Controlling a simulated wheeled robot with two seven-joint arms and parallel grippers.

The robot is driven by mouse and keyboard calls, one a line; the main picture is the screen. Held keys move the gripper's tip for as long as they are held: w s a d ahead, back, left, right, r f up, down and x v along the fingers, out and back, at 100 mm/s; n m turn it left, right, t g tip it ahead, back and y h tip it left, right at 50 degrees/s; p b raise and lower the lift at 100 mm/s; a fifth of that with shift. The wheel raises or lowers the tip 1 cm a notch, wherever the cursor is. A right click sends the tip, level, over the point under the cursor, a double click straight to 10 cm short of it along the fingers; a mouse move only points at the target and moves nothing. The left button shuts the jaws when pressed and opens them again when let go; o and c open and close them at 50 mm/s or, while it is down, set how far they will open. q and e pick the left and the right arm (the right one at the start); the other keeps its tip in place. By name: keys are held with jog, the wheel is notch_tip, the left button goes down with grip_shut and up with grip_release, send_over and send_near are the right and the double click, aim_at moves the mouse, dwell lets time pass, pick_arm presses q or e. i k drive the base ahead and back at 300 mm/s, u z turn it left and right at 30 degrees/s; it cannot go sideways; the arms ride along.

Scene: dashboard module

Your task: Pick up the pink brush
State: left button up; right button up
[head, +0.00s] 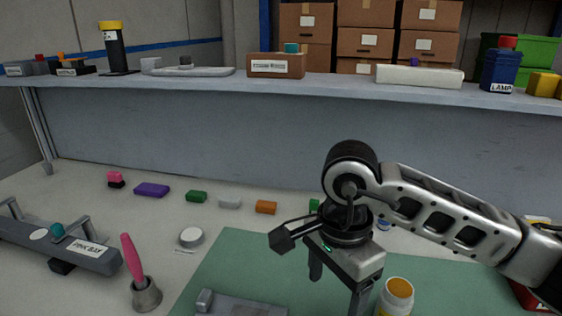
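The pink brush (133,258) stands tilted in a small grey metal cup (146,295) at the lower left, left of the green mat. Its pink handle points up; its lower end is hidden in the cup. My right gripper (338,292) hangs over the green mat, well to the right of the brush. It points down, its two fingers are apart, and nothing shows between them. My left gripper is not in view.
A grey bar labelled "PINK BAY" (95,252) lies left of the cup. A white round lid (190,237) is right of the brush. Small coloured blocks line the back, under a loaded shelf (200,85).

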aim_at(132, 261)
jog(key=k, duration=1)
